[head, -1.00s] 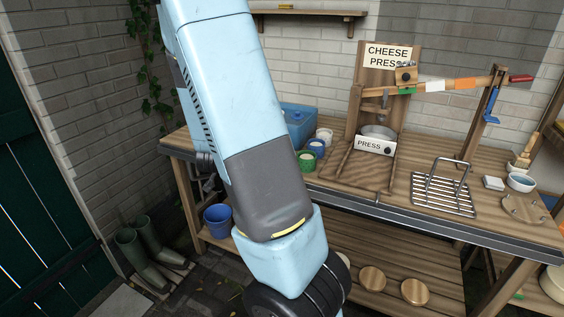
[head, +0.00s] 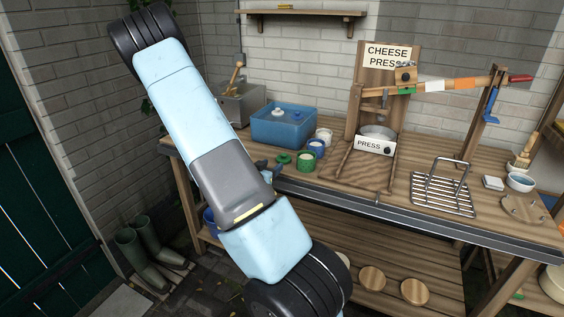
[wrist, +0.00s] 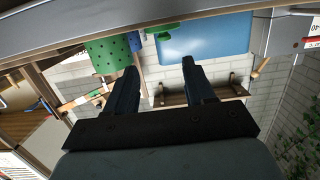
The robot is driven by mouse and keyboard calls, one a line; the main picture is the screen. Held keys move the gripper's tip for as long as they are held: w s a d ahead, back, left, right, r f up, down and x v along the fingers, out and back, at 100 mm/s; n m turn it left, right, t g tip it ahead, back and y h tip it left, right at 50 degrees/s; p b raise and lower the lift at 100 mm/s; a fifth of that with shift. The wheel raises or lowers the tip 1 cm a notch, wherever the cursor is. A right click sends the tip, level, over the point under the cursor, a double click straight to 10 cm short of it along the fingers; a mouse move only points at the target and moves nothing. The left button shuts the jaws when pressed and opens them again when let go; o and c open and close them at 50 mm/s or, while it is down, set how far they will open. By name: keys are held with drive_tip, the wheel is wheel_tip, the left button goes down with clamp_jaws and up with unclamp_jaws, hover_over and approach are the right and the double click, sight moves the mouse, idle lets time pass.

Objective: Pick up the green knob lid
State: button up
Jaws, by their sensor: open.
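The green knob lid (head: 284,157) lies on the bench near its front left, left of the green cups. In the upside-down wrist view, the lid (wrist: 163,28) shows nearly edge-on against the blue tub. My gripper (head: 268,166) is just in front and left of the lid in the head view, close to the bench edge, partly hidden by my arm. In the wrist view my gripper (wrist: 160,72) is open, with two dark fingers apart and nothing between them. The lid is beyond the fingertips and apart from them.
The blue tub (head: 283,127) is behind the lid. The wooden cheese press (head: 376,145) and wire rack (head: 443,194) stand further right.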

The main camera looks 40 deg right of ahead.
sight(283, 156)
drive_tip(key=shift+w+x, duration=0.2)
drive_tip(key=shift+x, duration=2.4)
drive_tip(key=shift+w+x, duration=0.15)
drive_tip(key=shift+x, duration=2.45)
drive_tip(key=shift+a, duration=0.15)
clamp_jaws()
